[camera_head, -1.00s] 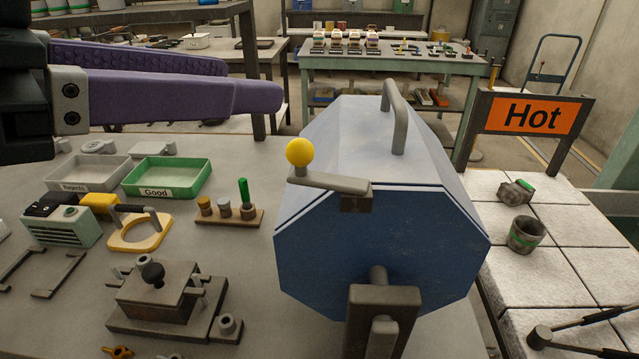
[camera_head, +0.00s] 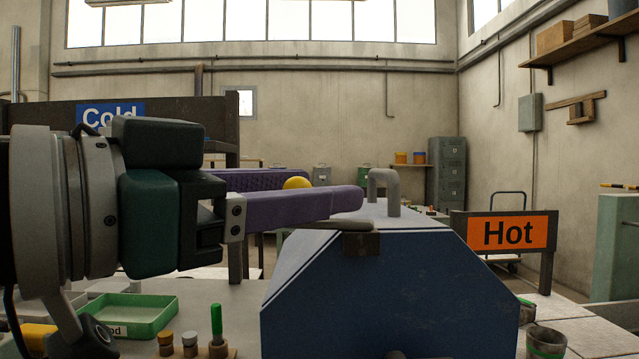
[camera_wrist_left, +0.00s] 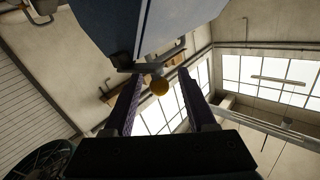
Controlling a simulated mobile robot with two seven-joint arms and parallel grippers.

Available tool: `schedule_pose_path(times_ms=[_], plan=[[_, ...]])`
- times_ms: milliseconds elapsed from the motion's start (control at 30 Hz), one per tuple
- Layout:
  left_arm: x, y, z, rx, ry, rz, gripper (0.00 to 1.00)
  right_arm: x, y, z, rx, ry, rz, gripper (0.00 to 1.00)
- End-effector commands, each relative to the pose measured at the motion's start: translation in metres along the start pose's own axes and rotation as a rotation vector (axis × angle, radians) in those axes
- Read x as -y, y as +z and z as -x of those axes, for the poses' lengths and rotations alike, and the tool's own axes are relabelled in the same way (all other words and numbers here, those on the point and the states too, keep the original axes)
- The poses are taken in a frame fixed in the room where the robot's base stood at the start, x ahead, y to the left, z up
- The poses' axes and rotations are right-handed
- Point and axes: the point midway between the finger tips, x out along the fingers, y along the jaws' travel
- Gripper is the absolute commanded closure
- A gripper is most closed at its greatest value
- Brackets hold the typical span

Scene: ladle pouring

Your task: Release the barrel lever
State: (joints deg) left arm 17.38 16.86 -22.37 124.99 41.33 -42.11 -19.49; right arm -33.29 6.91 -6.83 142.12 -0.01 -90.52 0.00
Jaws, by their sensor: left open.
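The blue barrel (camera_head: 390,290) stands at the middle right in the head view, with its lever bar (camera_head: 338,224) on the top front edge. The lever's yellow ball knob (camera_head: 297,183) shows partly behind the nearer purple finger. My left gripper (camera_head: 325,188) is open, its long fingers reaching right across the lever. In the left wrist view, the yellow knob (camera_wrist_left: 159,87) lies in the gap between the two fingers (camera_wrist_left: 159,78), near their tips. Clear space shows on its right; I cannot tell whether either finger touches it. My right gripper is not in view.
A grey handle (camera_head: 384,190) stands up on the barrel's top, just right of the fingertips. A green tray (camera_head: 165,318) and a peg holder with a green peg (camera_head: 216,325) sit below the arm. The Hot sign (camera_head: 505,233) is at the right.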

Motion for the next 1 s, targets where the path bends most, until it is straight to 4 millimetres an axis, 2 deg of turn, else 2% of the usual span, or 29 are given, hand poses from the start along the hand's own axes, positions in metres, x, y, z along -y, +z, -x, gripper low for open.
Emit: schedule_pose_path(times_ms=[100, 200, 533, 1000], plan=[[0.0, 0.0, -0.017, -0.001, 0.0, 0.003, 0.44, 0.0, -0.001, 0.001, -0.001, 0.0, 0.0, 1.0], [0.0, 0.0, -0.024, 0.001, 0.0, 0.0, 0.44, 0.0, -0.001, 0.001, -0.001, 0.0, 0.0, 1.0], [-0.001, 0.001, -0.028, 0.002, 0.001, -0.001, 0.45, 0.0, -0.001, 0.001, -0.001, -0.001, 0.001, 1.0], [0.0, 0.001, -0.027, 0.002, 0.0, 0.0, 0.97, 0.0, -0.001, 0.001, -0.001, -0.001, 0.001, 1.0]])
